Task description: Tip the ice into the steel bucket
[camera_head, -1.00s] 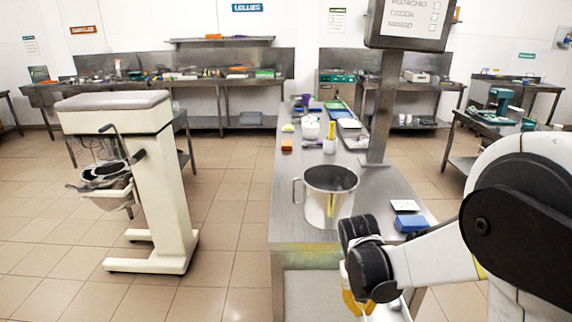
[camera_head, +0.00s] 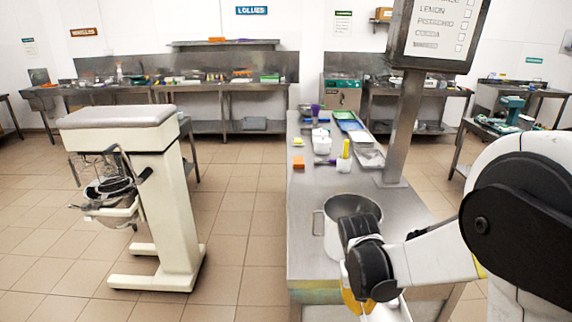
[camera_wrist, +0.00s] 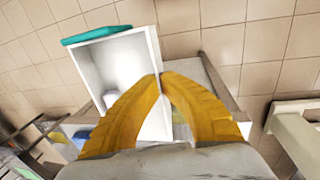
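The steel bucket (camera_head: 328,228) stands on the near part of the long steel bench. It is upright, with a handle on its left, and my wrist hides its right side. My gripper (camera_wrist: 162,77) has yellow fingers that meet at the wall of an open white tub (camera_wrist: 146,50) with a teal edge. The tub's white side also shows low in the head view (camera_head: 391,311). A pale lump (camera_wrist: 111,97) lies inside it; I cannot tell for sure that it is ice. In the head view my gripper (camera_head: 352,299) is in front of and below the bucket, at the bench's near end.
The steel bench (camera_head: 306,262) runs away from me, with small tubs, trays and an orange block (camera_head: 298,162) farther back. A post with a sign board (camera_head: 437,32) rises right of the bucket. A cream mixer (camera_head: 165,190) stands left, with free floor between.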

